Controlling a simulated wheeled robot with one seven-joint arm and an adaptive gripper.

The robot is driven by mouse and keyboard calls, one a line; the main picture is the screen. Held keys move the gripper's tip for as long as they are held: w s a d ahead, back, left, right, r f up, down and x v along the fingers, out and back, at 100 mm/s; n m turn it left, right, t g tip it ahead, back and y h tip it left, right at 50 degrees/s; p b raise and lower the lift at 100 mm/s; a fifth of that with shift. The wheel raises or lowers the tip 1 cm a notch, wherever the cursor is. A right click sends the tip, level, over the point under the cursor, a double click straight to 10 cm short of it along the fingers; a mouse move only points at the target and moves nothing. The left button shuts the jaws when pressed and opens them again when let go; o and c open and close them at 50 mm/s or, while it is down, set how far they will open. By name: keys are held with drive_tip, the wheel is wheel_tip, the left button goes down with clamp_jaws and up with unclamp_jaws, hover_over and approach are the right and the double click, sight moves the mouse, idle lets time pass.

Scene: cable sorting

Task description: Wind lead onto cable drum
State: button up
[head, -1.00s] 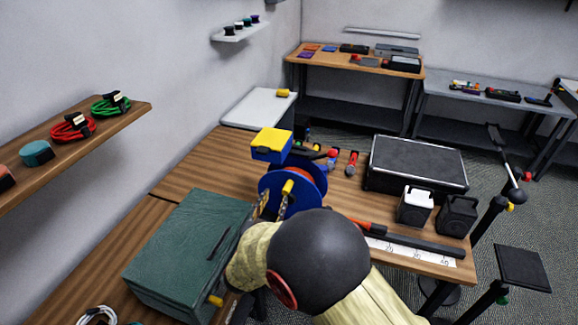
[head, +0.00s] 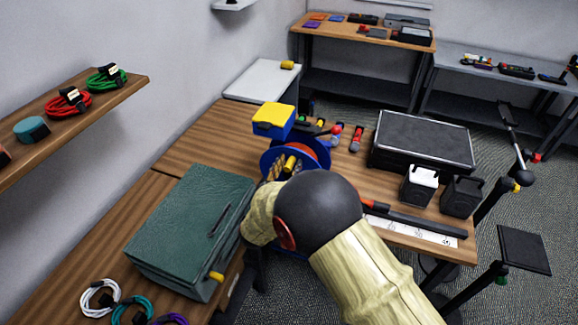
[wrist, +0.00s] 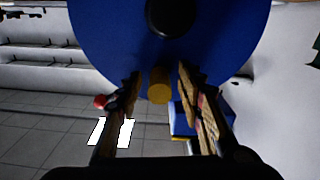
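The blue cable drum (head: 268,162) stands on the wooden workbench, with an orange-red band between its flanges and a blue box with a yellow top (head: 273,118) above it. Its yellow crank handle (head: 290,163) points toward my arm. In the wrist view the drum's blue face (wrist: 100,35) fills the top, and the handle (wrist: 158,85) sits between the fingertips. My gripper (wrist: 159,80) is open, with a gap on each side of the handle. My wrist hides the drum's lower part in the head view. I cannot tell where a loose lead end lies.
A green case (head: 190,232) stands close to the left of my arm. Coiled cables lie at the front left (head: 100,295) and on the shelf (head: 68,102).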

clamp_jaws()
idle(0.5)
idle(0.4)
